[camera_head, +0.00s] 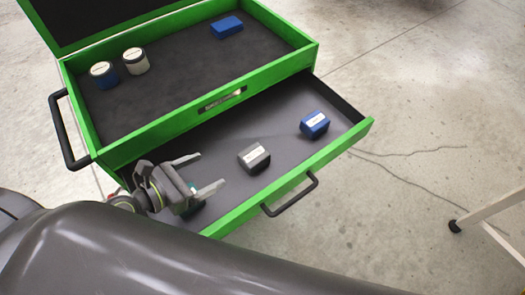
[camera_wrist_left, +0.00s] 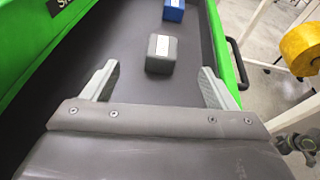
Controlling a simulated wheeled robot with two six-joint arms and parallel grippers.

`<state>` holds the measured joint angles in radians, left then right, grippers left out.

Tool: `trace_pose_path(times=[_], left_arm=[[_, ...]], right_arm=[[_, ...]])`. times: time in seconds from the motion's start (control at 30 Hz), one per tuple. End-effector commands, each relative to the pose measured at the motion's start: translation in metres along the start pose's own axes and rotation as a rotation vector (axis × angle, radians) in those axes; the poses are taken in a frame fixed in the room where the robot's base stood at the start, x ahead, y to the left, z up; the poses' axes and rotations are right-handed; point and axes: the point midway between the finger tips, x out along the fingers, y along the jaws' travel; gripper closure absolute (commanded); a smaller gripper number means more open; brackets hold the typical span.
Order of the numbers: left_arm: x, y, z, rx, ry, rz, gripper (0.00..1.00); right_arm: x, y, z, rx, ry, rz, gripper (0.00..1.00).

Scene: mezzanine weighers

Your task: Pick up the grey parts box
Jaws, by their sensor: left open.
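The grey parts box (camera_head: 254,157) is a small grey block with a white label, lying in the open green drawer (camera_head: 238,218) in the head view. It also shows in the left wrist view (camera_wrist_left: 161,54), ahead of and between the fingers. My left gripper (camera_head: 211,172) is open and empty over the drawer's left part, with its fingers pointing toward the grey box and a gap between them and it.
A blue box (camera_head: 314,125) lies in the drawer to the right of the grey box. The green cabinet's top tray (camera_head: 180,75) holds two round canisters (camera_head: 103,74) (camera_head: 135,60) and a blue block (camera_head: 226,27). A black drawer handle (camera_head: 290,194) juts from the front.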

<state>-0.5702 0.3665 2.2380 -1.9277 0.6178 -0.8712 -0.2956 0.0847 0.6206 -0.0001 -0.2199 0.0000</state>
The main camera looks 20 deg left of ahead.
Motion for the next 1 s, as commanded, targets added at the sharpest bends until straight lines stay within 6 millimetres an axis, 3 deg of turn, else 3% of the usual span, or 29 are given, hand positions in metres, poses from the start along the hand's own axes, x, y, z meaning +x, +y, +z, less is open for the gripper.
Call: trace_pose_path(times=[0.1, 0.27, 0.8, 1.0], left_arm=[[0.0, -0.003, -0.013, 0.06, 0.064, -0.024, 0.2], [0.012, -0.003, -0.016, 0.07, 0.074, -0.027, 0.2], [0.106, -0.006, -0.021, 0.065, 0.071, -0.028, 0.2], [0.121, -0.006, -0.024, 0.068, 0.073, -0.028, 0.2]], right_arm=[[0.0, 0.001, 0.0, 0.0, 0.0, 0.001, 1.0], [-0.004, 0.001, 0.001, 0.0, -0.002, 0.001, 1.0], [-0.023, -0.005, 0.004, 0.005, -0.008, -0.009, 1.0], [-0.025, -0.005, 0.003, 0.005, -0.007, -0.008, 1.0]])
